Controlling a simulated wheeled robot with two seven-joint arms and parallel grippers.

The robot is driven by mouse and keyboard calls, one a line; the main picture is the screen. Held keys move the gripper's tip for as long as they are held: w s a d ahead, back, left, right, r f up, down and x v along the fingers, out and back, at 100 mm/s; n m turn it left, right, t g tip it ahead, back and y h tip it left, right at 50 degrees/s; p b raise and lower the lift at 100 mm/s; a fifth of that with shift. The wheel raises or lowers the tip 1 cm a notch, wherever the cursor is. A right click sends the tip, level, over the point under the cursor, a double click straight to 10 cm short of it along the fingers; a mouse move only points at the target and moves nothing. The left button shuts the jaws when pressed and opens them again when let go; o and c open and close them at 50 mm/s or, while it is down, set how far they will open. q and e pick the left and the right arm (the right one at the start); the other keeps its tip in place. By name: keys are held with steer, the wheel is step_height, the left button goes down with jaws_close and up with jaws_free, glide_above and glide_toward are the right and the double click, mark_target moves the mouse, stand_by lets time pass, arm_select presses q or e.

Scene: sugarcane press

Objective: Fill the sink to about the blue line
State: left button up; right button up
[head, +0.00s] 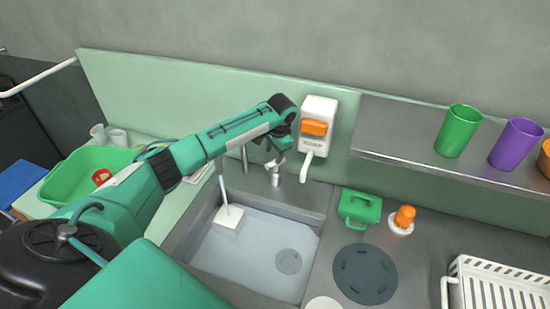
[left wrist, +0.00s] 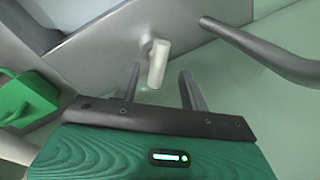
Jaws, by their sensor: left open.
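The sink (head: 205,262) is in the lower middle of the head view. Its floor looks pale blue-grey and the round drain (head: 289,262) shows; I cannot tell the water level, and I cannot make out a blue line. My left gripper (head: 275,165) is at the back edge of the sink, by the tap. In the left wrist view, the short white tap lever (left wrist: 158,64) appears between the fingertips of the open left gripper (left wrist: 160,78); I cannot tell whether they touch. A dark grey spout (left wrist: 265,50) curves at the right there. My right gripper is out of view.
A white block on a thin stick (head: 228,221) stands in the sink. A white dispenser (head: 318,112) hangs on the wall above. A green caddy (head: 359,208) and an orange-topped item (head: 403,219) stand right of the sink; a green tub (head: 60,187) is left. Cups line the shelf (head: 400,135).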

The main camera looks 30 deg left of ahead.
mark_target(272, 163)
arm_select(q)
steer(key=f, duration=0.4)
steer(key=shift+a+p, duration=0.35)
steer(key=shift+p, duration=0.05)
steer(key=shift+w+a+f, duration=0.1)
steer(key=shift+w+f, duration=0.05)
steer(key=shift+f, duration=0.55)
steer(key=c, duration=0.9)
steer(key=shift+c, duration=0.2)
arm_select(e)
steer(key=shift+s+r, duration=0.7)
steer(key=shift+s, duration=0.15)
